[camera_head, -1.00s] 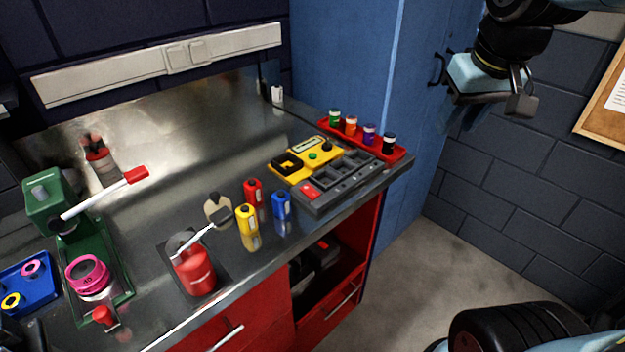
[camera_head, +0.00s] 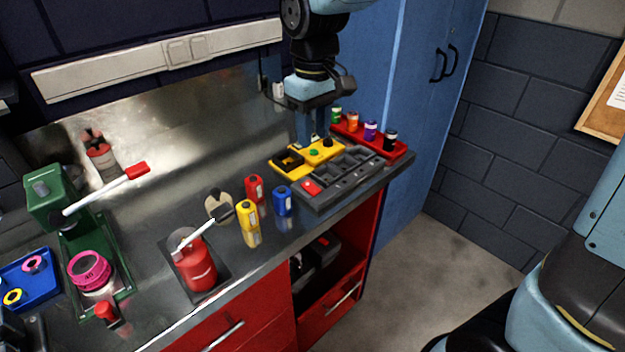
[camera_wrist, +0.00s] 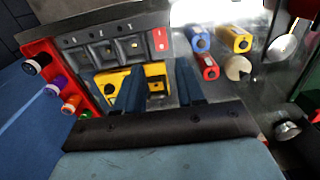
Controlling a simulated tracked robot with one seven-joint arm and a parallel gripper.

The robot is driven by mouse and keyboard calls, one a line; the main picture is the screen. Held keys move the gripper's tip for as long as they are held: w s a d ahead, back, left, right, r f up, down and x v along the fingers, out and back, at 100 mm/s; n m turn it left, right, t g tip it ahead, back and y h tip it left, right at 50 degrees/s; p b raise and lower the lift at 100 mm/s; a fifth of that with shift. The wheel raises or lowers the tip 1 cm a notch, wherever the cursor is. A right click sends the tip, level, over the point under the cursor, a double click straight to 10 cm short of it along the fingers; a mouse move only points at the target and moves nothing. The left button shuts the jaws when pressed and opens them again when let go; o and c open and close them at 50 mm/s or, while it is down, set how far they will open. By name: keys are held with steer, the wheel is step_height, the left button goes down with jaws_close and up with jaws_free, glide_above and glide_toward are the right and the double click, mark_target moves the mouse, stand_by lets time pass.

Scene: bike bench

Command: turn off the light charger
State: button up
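The light charger (camera_head: 335,196) is a dark grey block with several bays at the bench's right end. Its red switch (camera_head: 311,187) sits at its near left end. In the wrist view the charger (camera_wrist: 100,35) shows numbered bays, and the red switch (camera_wrist: 160,40) is at its right end. I cannot tell the switch position. My gripper (camera_head: 306,140) points down above the yellow device behind the charger, apart from the switch. In the wrist view my gripper (camera_wrist: 157,78) has its two fingers spread, with nothing between them but the view of the yellow device.
The yellow device (camera_head: 322,151) lies behind the charger. A red tray (camera_head: 400,155) with several small bottles is beside it. A red pump can (camera_head: 197,270) is further left.

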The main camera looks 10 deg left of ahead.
mark_target(314, 189)
step_height(314, 189, down, 13)
stand_by(0.5)
